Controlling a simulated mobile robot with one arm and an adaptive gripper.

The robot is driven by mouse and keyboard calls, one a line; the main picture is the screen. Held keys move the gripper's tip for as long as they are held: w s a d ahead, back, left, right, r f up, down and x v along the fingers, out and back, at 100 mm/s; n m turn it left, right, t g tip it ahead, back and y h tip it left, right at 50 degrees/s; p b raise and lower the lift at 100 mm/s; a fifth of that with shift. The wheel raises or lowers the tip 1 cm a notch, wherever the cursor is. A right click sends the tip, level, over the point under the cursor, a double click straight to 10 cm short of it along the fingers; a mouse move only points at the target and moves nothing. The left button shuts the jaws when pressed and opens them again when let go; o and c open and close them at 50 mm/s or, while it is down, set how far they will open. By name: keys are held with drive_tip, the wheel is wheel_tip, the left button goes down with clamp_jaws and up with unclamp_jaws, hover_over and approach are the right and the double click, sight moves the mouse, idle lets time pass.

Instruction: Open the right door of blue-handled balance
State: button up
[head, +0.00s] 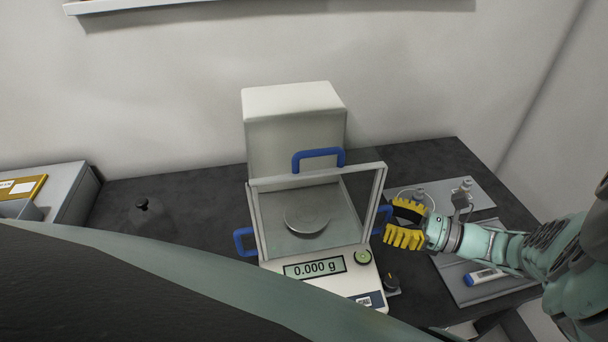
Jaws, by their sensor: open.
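The blue-handled balance (328,274) stands on the dark table, its display reading 0.000 g. Its glass chamber holds a round metal pan (307,220). Blue handles sit on the top (318,153), the left side (243,242) and the right side (387,209). The right door looks shut, though I see it nearly edge-on. My gripper (391,221) has yellow fingers and is open at the right side of the balance, with its fingertips close to the right handle. The fingers partly hide that handle; I cannot tell whether they touch it.
A black weight-like object (148,205) stands on the table at left. Grey trays (466,283) with small items lie at right, below my arm. A small dark knobbed object (391,283) sits beside the balance's front right corner. The wall is close behind.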

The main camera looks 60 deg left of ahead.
drive_tip(key=shift+s+a, duration=0.35)
drive_tip(key=shift+a, duration=0.15)
clamp_jaws()
drive_tip(key=shift+f, duration=0.1)
idle(0.3)
